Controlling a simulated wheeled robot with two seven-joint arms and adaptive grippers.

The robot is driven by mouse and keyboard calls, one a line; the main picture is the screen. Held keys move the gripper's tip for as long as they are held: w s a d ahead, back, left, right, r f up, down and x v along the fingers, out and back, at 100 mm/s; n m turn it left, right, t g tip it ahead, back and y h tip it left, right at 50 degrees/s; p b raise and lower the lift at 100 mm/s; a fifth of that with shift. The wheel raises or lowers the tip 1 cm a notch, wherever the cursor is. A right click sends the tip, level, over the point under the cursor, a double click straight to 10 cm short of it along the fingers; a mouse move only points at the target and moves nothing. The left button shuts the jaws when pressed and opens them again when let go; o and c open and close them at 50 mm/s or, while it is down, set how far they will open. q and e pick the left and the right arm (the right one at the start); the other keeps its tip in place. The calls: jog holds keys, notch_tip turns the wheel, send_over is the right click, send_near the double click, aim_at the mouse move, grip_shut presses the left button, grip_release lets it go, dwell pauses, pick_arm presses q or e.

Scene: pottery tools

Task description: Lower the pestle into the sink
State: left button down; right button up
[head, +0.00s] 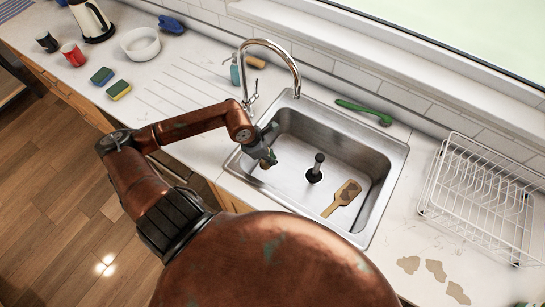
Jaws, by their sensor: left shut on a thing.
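My left gripper (268,152) is over the left side of the steel sink (384,178), just inside its rim. It is shut on a small brownish thing (265,164), which I take to be the pestle. Only a little of it shows below the fingers, and the gripper hides the rest. I cannot tell whether it touches the sink's wall or floor. My right gripper is not in view.
In the sink, a dark grey upright cylinder (318,163) stands on a black base, and a wooden paddle-shaped tool (343,197) lies to its right. The curved faucet (270,42) rises behind my gripper. A green tool (362,111) lies behind the sink; a white dish rack (485,195) stands right.

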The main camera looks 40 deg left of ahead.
pick_arm(q)
jog(key=shift+f+b, duration=2)
jog(key=shift+f, duration=0.75)
jog(key=shift+f+b, duration=1.75)
jog(key=shift+f, duration=0.75)
jog(key=c, duration=1.7)
grip_release()
jog(key=shift+r, duration=0.1)
jog(key=v, duration=1)
jog(key=shift+s+a+r, duration=0.2)
jog(key=shift+r, duration=0.1)
jog(key=shift+s+r, duration=0.1)
jog(key=shift+r, duration=0.45)
